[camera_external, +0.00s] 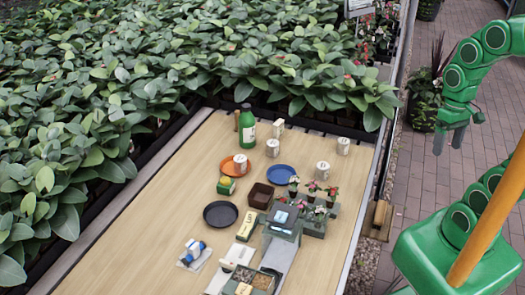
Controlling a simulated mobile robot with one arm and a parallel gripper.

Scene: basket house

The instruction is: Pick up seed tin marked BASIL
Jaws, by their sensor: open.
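Several white tins with dark markings stand upright on the wooden table. One tin (240,163) is on the orange plate, one tin (272,147) is behind the blue plate, one tin (322,170) is right of that plate, and one tin (343,146) is near the table's right edge. The lettering is too small to read, so I cannot tell which is marked BASIL. My gripper (449,138) is open and empty, fingers pointing down, over the brick path right of the table, apart from every tin.
An orange plate (230,169), blue plate (292,172), green bottle (247,132), brown square pot (261,195) and black plate (220,214) share the table (160,215). Potted seedlings (314,220) stand front right. Leafy plants border the back and left. The table's left side is mostly clear.

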